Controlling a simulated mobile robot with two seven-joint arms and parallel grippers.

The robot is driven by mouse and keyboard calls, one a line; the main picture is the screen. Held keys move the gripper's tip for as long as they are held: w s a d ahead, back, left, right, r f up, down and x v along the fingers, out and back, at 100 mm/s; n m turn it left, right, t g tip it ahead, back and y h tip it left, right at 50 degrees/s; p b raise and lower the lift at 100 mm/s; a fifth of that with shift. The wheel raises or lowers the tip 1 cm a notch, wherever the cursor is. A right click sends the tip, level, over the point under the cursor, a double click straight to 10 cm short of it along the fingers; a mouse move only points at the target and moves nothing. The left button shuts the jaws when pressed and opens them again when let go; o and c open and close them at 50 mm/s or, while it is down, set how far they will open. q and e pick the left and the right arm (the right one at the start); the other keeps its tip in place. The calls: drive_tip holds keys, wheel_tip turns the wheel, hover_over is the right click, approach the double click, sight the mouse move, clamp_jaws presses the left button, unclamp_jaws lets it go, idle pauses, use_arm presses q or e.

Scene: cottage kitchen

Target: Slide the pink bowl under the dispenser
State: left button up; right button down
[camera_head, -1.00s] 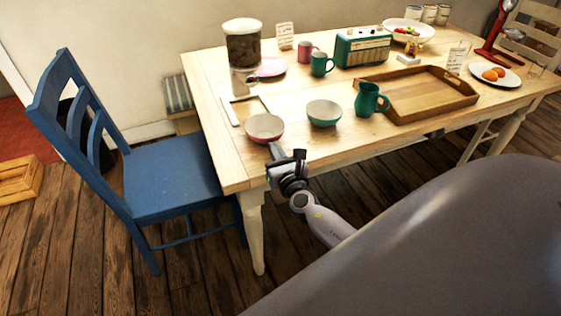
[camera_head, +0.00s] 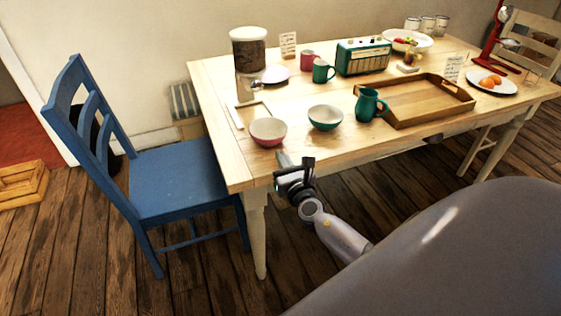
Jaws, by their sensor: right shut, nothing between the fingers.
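The pink bowl (camera_head: 268,132) stands upright near the front left part of the table, with a pale inside. The dispenser (camera_head: 248,52), a clear container with dark contents and a pale lid on a stand, is farther back on the left. The bowl is in front of the dispenser, not beneath it. A flat, light-framed board (camera_head: 238,117) lies between them. My right gripper (camera_head: 281,157) is shut and empty at the table's front edge, just in front of the bowl and apparently apart from it. My left gripper is out of view.
A teal bowl (camera_head: 325,117) stands right of the pink bowl, with a teal jug (camera_head: 369,104) and wooden tray (camera_head: 456,105) beyond. A blue chair (camera_head: 175,182) is at the left end.

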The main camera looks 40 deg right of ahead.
drive_tip(key=shift+s, duration=0.25)
drive_tip(key=v, duration=1)
